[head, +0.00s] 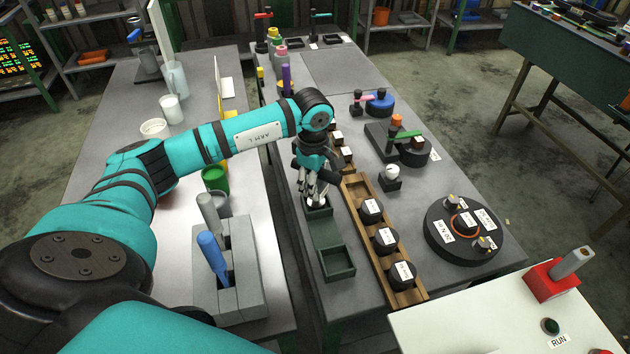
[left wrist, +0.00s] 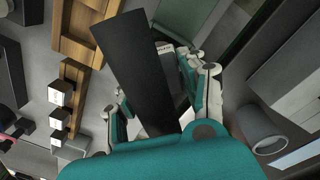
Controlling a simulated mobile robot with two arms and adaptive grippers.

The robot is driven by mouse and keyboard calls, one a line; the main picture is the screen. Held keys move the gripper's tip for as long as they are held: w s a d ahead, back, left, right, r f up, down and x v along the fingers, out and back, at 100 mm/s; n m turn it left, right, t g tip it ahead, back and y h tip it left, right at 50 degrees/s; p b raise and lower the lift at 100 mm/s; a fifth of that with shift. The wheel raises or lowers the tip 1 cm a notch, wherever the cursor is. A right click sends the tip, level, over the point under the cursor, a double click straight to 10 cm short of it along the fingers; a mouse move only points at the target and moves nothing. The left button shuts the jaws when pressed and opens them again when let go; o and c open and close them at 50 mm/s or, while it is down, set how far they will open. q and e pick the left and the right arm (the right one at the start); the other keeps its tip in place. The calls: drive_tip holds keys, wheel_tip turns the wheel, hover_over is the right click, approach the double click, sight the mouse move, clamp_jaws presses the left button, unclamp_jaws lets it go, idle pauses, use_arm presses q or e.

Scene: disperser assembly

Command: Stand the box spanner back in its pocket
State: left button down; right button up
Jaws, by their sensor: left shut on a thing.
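My left gripper (head: 316,193) points down over the far end of a dark green tray (head: 325,232). In the left wrist view its fingers (left wrist: 160,105) are closed around a long, dark, plain piece (left wrist: 135,60), which I take for the box spanner. The fingers and palm hide its gripped part, and I cannot tell whether its lower end touches the tray. A grey tool block (head: 243,300) stands to the left and nearer. It holds a blue-handled tool (head: 212,252) and a grey-handled one (head: 208,213), with a dark opening beside the blue one. My right gripper is out of view.
A wooden rack (head: 378,262) with several black labelled parts runs close along the tray's right side. A round black fixture (head: 464,250) lies farther right.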

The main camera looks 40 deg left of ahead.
use_arm(q)
drive_tip(key=c, duration=1.1)
unclamp_jaws()
drive_tip(key=o, duration=0.4)
drive_tip(key=r+b, duration=0.1)
drive_tip(key=r, duration=0.2)
drive_tip(key=r+b, duration=0.1)
drive_tip(key=r, duration=0.7)
drive_tip(key=shift+s+b, duration=0.3)
drive_tip(key=shift+b, duration=0.1)
drive_tip(key=shift+r, duration=0.6)
